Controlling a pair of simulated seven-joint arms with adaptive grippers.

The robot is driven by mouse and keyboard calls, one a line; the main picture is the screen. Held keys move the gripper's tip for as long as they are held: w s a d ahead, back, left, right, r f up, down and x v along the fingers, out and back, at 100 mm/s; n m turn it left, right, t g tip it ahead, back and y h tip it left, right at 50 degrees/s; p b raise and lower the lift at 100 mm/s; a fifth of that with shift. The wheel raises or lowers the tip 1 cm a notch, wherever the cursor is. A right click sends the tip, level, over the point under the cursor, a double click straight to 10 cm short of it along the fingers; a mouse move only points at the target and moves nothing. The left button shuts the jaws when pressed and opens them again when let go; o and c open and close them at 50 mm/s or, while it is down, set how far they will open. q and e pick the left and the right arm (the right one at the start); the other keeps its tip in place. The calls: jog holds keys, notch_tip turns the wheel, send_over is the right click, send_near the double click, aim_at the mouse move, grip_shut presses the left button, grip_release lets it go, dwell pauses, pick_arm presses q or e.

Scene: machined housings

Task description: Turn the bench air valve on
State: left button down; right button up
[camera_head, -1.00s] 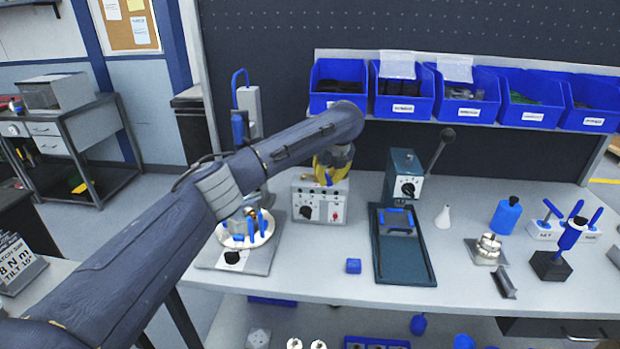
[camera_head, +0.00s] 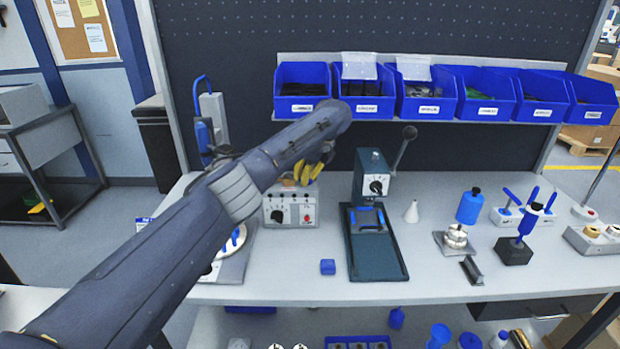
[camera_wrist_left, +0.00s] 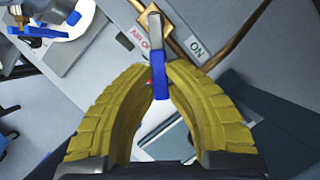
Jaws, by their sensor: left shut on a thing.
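The air valve's blue lever (camera_wrist_left: 160,85) shows in the left wrist view, mounted by a metal stem on a brass valve and pipe (camera_wrist_left: 180,38). An ON label (camera_wrist_left: 196,47) is to its right, and a partly covered AIR OFF label (camera_wrist_left: 131,36) is to its left. My left gripper (camera_wrist_left: 160,76) has its yellow ribbed fingers closed on the lever from both sides. In the head view this gripper (camera_head: 308,172) is at the back of the bench, above a grey control box (camera_head: 291,207). The valve is hidden there. My right gripper is not in view.
A dark press (camera_head: 375,245) with a raised lever stands right of the control box. A blue block (camera_head: 328,267) lies in front. Blue bins (camera_head: 420,108) line the shelf above. A round fixture (camera_head: 225,260) is partly behind my left arm. The front bench strip is mostly clear.

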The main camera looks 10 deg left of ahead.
pick_arm(q)
jog(key=shift+f, duration=0.15)
jog(key=c, duration=1.3)
grip_release()
jog(key=shift+c, duration=0.2)
jog(key=v, duration=1.2)
jog(key=shift+a, duration=0.1)
